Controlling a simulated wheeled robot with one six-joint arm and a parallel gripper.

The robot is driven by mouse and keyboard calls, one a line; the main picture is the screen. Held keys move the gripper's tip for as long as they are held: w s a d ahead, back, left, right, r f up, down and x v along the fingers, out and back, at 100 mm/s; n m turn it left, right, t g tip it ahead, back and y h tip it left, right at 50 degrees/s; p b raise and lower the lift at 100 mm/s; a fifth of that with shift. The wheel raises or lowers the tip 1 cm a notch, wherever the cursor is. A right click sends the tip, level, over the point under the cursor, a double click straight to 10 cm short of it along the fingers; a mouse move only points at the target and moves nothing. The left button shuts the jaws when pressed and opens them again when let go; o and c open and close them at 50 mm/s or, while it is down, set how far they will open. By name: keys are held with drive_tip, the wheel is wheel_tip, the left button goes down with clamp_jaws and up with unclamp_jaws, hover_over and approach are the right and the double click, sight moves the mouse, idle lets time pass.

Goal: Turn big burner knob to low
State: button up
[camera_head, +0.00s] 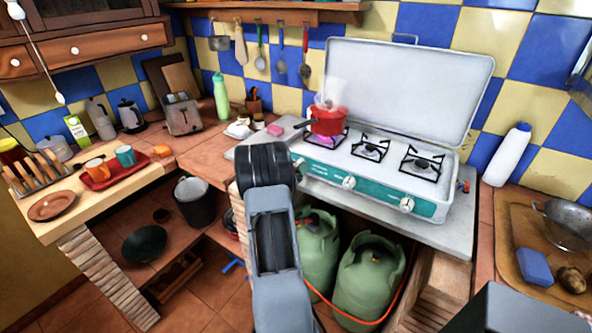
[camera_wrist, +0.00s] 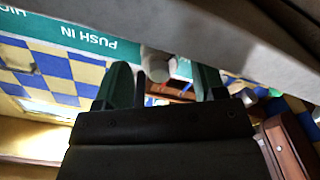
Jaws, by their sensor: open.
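The stove (camera_head: 365,183) has a teal front panel with three pale knobs: a left knob (camera_head: 298,163), a middle knob (camera_head: 349,183) and a right knob (camera_head: 407,204). Which one is the big burner's cannot be told. In the wrist view one whitish knob (camera_wrist: 157,63) stands out from the panel (camera_wrist: 75,35), which reads "PUSH IN" upside down. My gripper (camera_wrist: 162,78) is open, with one finger on each side of that knob in the picture. Contact is not visible. In the head view my arm's end is by the stove's left end and hides the fingers.
A steaming red pot (camera_head: 328,118) stands on the left burner over a purplish flame. The stove's white lid (camera_head: 405,85) is raised behind. Green gas cylinders (camera_head: 367,275) stand below the counter. A grey toaster (camera_head: 183,115) and green bottle (camera_head: 221,98) are at the left.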

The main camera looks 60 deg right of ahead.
drive_tip(key=a+b, duration=0.1)
drive_tip(key=a, duration=1.2)
drive_tip(key=shift+a, duration=0.2)
